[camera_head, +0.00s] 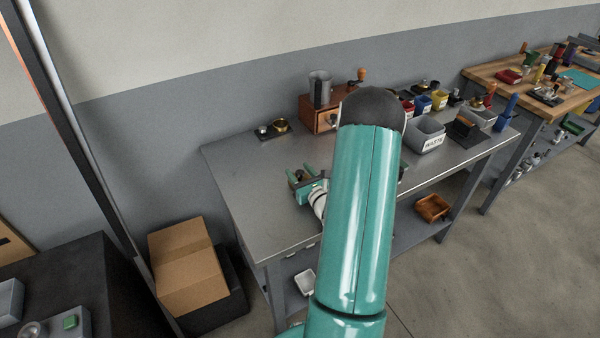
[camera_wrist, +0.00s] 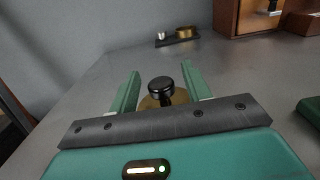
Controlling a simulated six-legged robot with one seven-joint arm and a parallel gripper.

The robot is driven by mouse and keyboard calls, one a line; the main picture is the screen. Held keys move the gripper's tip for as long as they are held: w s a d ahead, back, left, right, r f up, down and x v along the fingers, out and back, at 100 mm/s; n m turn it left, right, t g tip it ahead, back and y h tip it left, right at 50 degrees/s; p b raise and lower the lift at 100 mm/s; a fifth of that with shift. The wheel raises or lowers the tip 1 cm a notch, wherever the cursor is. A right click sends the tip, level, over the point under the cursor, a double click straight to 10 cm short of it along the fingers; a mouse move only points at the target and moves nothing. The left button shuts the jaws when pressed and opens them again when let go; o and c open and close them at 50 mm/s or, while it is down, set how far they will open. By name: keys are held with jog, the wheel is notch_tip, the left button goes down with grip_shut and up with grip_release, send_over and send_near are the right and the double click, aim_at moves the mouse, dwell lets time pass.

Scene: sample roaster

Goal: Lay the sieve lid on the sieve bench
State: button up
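A brass disc with a black knob, which looks like the sieve lid (camera_wrist: 161,88), shows in the wrist view between my gripper's green fingers. I see gaps between the knob and both fingers. My gripper (camera_wrist: 160,75) is open around it. Whether the disc's rim touches a finger or rests on the metal is hard to tell. In the head view my gripper (camera_head: 302,172) is low over the left part of the grey metal bench (camera_head: 240,165), and the lid is not clear there. I cannot tell for certain which surface is the sieve bench.
A dark plate with a brass cup (camera_head: 280,125) stands at the bench's back left; it also shows in the wrist view (camera_wrist: 186,33). Behind my arm are a wooden box (camera_head: 314,117) and a grey WASTE bin (camera_head: 427,136). A cardboard box (camera_head: 183,262) is left of the bench.

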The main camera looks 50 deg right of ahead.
jog(key=shift+f, duration=0.25)
jog(key=shift+r, duration=0.45)
jog(key=v, duration=1.2)
jog(key=shift+r, duration=0.35)
